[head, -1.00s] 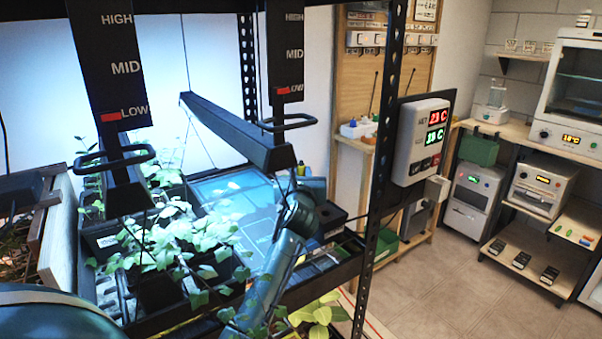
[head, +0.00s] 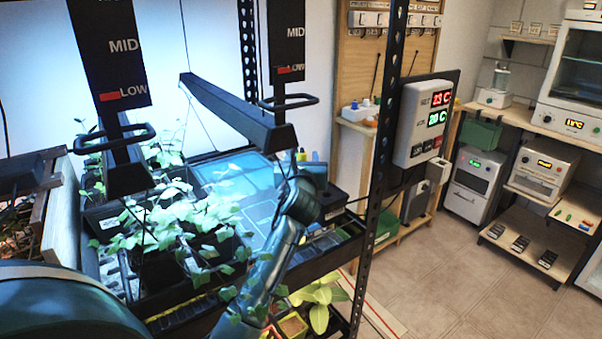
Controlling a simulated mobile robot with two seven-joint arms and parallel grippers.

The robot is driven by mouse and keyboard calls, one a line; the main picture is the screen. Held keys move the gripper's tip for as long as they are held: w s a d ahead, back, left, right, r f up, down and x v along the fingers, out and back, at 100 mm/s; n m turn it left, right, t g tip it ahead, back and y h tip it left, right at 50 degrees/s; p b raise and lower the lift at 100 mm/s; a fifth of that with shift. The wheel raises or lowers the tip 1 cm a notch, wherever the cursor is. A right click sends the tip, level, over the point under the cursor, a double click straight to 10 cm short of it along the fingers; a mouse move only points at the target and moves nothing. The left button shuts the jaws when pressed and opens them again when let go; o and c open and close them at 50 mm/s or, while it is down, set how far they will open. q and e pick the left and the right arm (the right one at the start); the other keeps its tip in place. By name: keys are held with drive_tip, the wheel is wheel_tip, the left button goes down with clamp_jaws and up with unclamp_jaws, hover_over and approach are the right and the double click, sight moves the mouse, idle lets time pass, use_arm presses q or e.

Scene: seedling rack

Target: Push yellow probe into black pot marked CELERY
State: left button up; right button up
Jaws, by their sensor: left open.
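My left arm comes in from the lower left, and its wrist and gripper (head: 311,177) are over the right end of the rack's planted shelf. The gripper's fingers are mostly hidden by the wrist, and I see nothing held. A small yellow thing (head: 302,155) stands just behind the wrist; I cannot tell whether it is the yellow probe. Dark pots stand among the leafy seedlings (head: 190,217) left of the wrist. Leaves cover much of them, and I can read no CELERY mark. My right gripper is not in view.
A black lamp bar (head: 235,112) hangs above the shelf on height sliders. A perforated rack post (head: 370,200) and a temperature controller (head: 424,122) stand right of the wrist. A blue-lit flat panel (head: 238,175) lies behind the seedlings. Tiled floor (head: 430,285) is clear at right.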

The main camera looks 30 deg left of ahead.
use_arm(q)
drive_tip(key=v, duration=1.1)
drive_tip(key=shift+s, duration=0.35)
drive_tip(key=shift+d, duration=0.1)
